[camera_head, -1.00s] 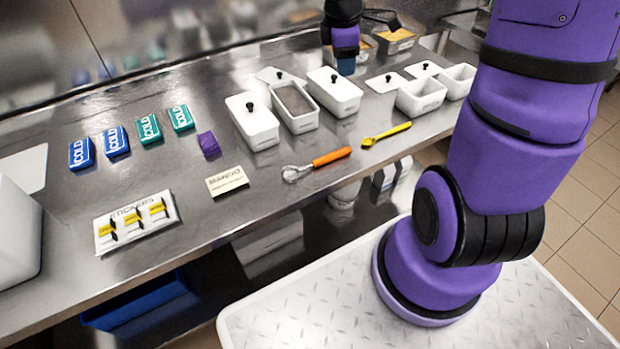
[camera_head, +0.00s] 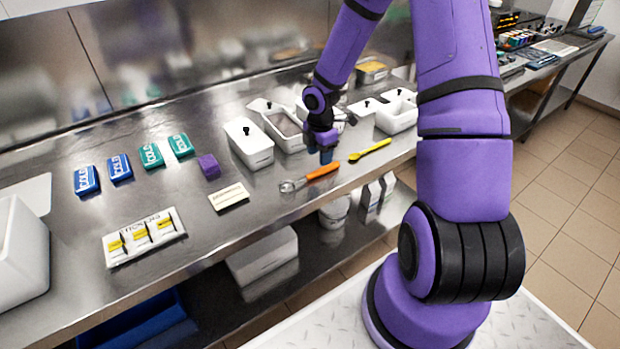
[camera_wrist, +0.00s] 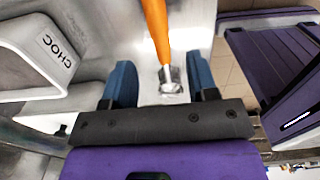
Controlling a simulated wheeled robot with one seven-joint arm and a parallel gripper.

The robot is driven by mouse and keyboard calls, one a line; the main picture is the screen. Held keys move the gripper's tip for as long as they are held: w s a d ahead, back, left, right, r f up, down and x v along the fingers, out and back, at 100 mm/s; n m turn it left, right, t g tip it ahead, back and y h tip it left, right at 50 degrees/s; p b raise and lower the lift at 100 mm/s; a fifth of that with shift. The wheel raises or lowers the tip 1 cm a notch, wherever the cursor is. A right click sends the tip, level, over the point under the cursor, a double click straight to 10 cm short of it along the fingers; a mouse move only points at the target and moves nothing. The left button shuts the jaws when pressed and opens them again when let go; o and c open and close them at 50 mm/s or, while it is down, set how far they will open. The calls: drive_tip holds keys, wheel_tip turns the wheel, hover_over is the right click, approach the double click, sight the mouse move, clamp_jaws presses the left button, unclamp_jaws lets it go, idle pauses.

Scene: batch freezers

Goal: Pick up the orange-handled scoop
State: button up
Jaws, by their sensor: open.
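The orange-handled scoop (camera_head: 309,177) lies on the steel counter near its front edge, its metal head to the left and its orange handle to the right. My gripper (camera_head: 325,157) is just above and behind the handle in the head view. In the wrist view the orange handle (camera_wrist: 156,28) runs down from the top edge to a metal part between the two blue fingertips of my gripper (camera_wrist: 162,82). The fingers are apart, with space on both sides of the scoop. Whether the fingertips are level with the handle cannot be told.
A yellow spoon (camera_head: 370,150) lies just right of the scoop. White tubs, including a lidded one (camera_head: 250,145), stand behind it. A beige card (camera_head: 229,197) and a purple block (camera_head: 209,166) lie to the left. The counter's front edge is close.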

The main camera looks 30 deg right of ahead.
sight(320, 169)
drive_tip(key=shift+d+f, duration=0.15)
drive_tip(key=shift+f, duration=3.15)
drive_tip(key=shift+c, duration=0.2)
clamp_jaws()
